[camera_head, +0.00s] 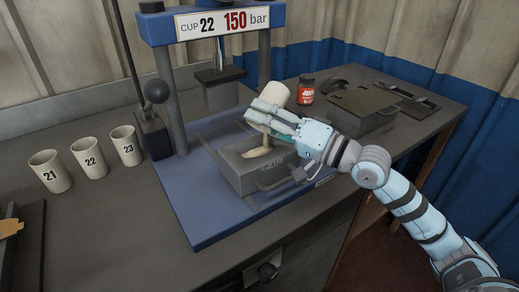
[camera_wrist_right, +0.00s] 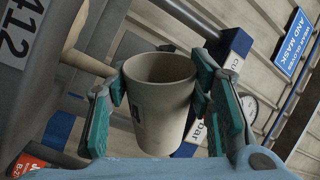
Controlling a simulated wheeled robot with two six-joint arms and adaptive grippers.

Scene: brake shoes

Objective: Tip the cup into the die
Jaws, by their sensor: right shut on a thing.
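A cream cup (camera_head: 275,93) is held tipped above the grey die (camera_head: 245,180). My right gripper (camera_head: 268,112) is shut on it, with one finger on each side. In the right wrist view the cup (camera_wrist_right: 158,110) sits between the fingers, and its mouth looks beige inside; its label is mostly hidden. A pale stream (camera_head: 266,139) shows between the cup and the die, and pale material (camera_head: 258,153) lies in the die's cavity. The die stands on the blue press base; its label (camera_wrist_right: 14,40) shows in the right wrist view. My left gripper is not in view.
Cups marked 21 (camera_head: 50,172), 22 (camera_head: 90,158) and 23 (camera_head: 126,146) stand on the left bench. The press (camera_head: 157,30) reads "CUP 22 150 bar"; its ram (camera_head: 221,88) hangs behind the die. A red jar (camera_head: 306,90) and grey box (camera_head: 362,110) stand behind my arm.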

